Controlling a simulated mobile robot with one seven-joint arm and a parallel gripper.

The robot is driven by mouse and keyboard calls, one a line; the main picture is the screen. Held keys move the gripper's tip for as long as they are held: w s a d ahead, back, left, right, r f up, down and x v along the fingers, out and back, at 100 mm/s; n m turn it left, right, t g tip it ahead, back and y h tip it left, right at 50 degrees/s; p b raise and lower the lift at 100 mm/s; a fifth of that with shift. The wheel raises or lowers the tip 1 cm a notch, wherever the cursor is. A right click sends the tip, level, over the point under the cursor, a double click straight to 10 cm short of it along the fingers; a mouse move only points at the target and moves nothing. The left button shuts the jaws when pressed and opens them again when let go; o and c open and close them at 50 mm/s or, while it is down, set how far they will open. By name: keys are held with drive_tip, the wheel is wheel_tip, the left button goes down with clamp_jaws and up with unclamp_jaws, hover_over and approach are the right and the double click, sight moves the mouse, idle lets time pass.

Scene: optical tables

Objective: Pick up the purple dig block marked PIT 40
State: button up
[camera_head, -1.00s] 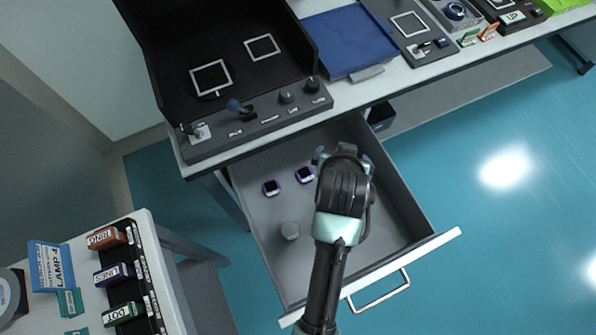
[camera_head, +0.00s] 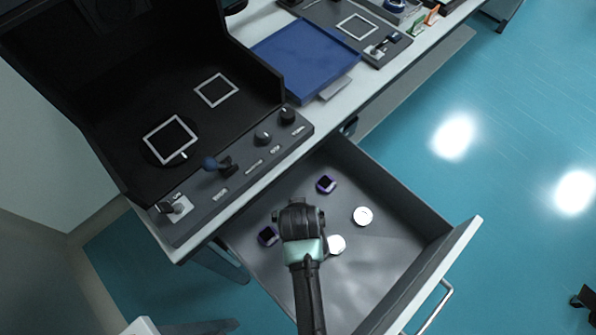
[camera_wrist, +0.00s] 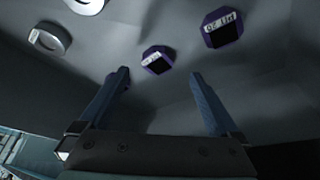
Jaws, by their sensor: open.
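In the wrist view one block (camera_wrist: 157,61) sits just past the gap between my open, empty fingers (camera_wrist: 160,75). The other block (camera_wrist: 221,28) is farther right, with an upside-down label that seems to begin with PIT. I cannot clearly read either number, so I cannot tell which is PIT 40.
Two round pale discs, one (camera_head: 362,216) farther right and one (camera_head: 336,244) close by my wrist, lie in the drawer (camera_head: 398,240). Its walls surround my gripper. The table above holds a black hooded station (camera_head: 215,150) and a blue tray (camera_head: 305,58).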

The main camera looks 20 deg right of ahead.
drive_tip(key=b+x, duration=0.1)
drive_tip(key=x, duration=0.4)
drive_tip(key=shift+s+d+f+b, duration=0.15)
drive_tip(key=shift+b, duration=0.15)
drive_tip(key=c, duration=1.4)
drive_tip(key=shift+c, duration=0.5)
